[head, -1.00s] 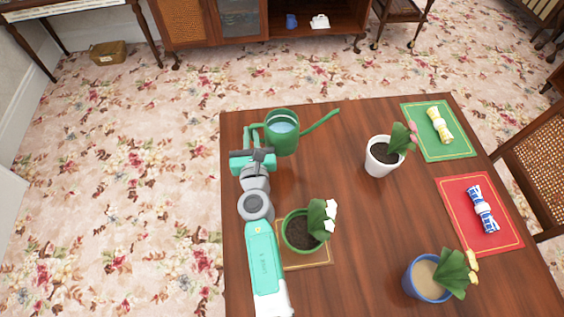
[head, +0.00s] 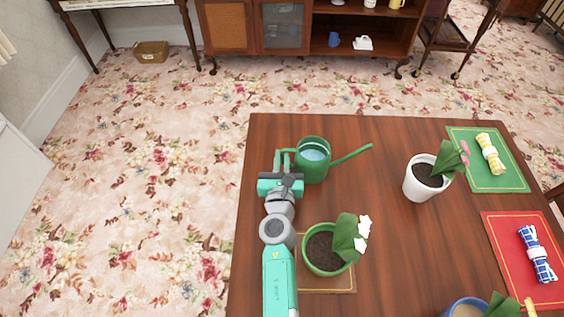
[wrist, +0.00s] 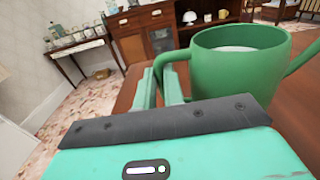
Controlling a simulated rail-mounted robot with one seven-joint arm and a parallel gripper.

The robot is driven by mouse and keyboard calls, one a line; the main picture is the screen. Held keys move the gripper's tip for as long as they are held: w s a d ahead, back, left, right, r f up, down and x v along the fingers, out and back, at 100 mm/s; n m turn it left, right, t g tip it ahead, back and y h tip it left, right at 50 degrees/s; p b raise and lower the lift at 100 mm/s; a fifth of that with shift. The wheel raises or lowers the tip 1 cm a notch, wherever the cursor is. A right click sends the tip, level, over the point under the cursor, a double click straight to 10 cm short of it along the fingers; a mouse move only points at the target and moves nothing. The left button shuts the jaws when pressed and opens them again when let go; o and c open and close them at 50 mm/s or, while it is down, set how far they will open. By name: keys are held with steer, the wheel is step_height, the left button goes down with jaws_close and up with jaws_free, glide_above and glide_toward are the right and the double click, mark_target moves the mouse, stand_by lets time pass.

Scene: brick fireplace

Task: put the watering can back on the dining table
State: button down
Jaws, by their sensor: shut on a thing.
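The green watering can (head: 313,168) is upright at the back left of the dining table (head: 375,240), its spout pointing right. There is water-like blue inside it. In the wrist view the can (wrist: 235,75) fills the upper right. My gripper (head: 284,161) is shut on the can's handle at its left side; the fingers also show in the wrist view (wrist: 160,90). The can's base is over the tabletop, but I cannot tell whether it touches.
A green pot (head: 315,262) with white flowers stands on a mat close in front of my gripper. A white pot (head: 414,187) stands to the right of the spout. Green (head: 510,182) and red (head: 500,278) placemats lie at the right. The table's middle is bare.

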steer(key=shift+f, duration=0.1)
steer(key=c, duration=1.5)
jaws_free()
steer(key=shift+r, duration=0.2)
steer(key=s+p, duration=0.1)
steer(key=s, duration=0.1)
steer(key=s+p, duration=0.1)
steer(key=s, duration=0.4)
steer(key=shift+s+a+p, duration=0.25)
steer(key=shift+p, duration=0.15)
